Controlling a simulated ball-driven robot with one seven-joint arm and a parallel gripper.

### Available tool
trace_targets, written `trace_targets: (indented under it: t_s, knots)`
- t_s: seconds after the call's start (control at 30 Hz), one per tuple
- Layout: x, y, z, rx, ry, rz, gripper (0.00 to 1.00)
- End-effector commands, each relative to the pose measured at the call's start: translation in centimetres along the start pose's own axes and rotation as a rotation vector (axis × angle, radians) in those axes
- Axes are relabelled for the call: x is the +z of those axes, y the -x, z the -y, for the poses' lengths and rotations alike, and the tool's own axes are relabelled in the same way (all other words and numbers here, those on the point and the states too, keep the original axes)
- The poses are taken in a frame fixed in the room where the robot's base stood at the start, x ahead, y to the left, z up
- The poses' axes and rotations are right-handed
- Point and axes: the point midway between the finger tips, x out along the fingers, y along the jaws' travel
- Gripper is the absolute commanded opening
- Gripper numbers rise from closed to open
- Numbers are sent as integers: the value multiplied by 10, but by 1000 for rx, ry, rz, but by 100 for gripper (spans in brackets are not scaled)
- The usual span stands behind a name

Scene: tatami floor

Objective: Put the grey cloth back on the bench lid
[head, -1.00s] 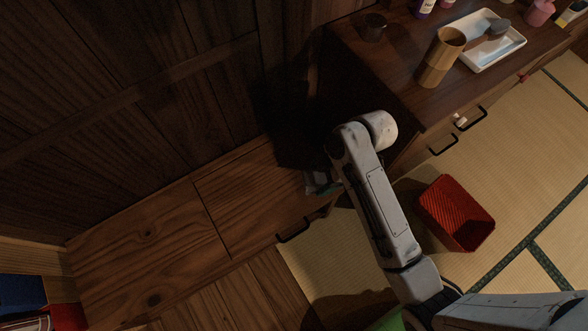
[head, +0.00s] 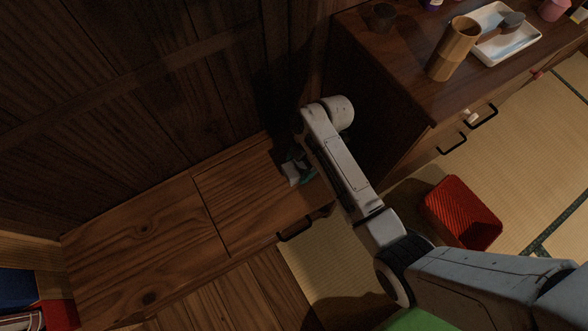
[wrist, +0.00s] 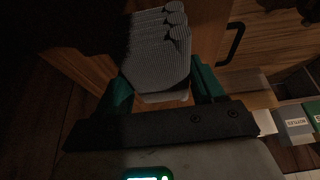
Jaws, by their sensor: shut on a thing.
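The grey cloth (wrist: 160,58) shows in the wrist view as a folded, ribbed bundle with rolled folds at its far end. My gripper (wrist: 163,85) is shut on it, with a teal finger on each side. In the head view my gripper (head: 302,171) is over the right end of the wooden bench, mostly hidden by my arm. The bench lid (head: 235,205) is a brown wood-grain panel, bare in its visible left part. Whether the cloth touches the lid cannot be told.
A dark cabinet (head: 392,108) stands right of the bench, bearing a wooden cup (head: 453,48) and a white tray (head: 507,58). A black handle (head: 295,230) is on the bench front. A red basket (head: 462,212) sits on the tatami. Labelled boxes (wrist: 295,125) show in the wrist view.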

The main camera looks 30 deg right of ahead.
Motion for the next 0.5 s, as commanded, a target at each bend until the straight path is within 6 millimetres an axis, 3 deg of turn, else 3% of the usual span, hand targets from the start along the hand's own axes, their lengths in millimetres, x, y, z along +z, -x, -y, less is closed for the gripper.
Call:
trace_targets:
  t_s: [0.13, 0.33, 0.5]
  knots:
    - [5, -18, -14, 0, 1, 0, 35]
    - [7, -26, -21, 1, 1, 0, 35]
    - [16, -48, -22, -1, 0, 0, 35]
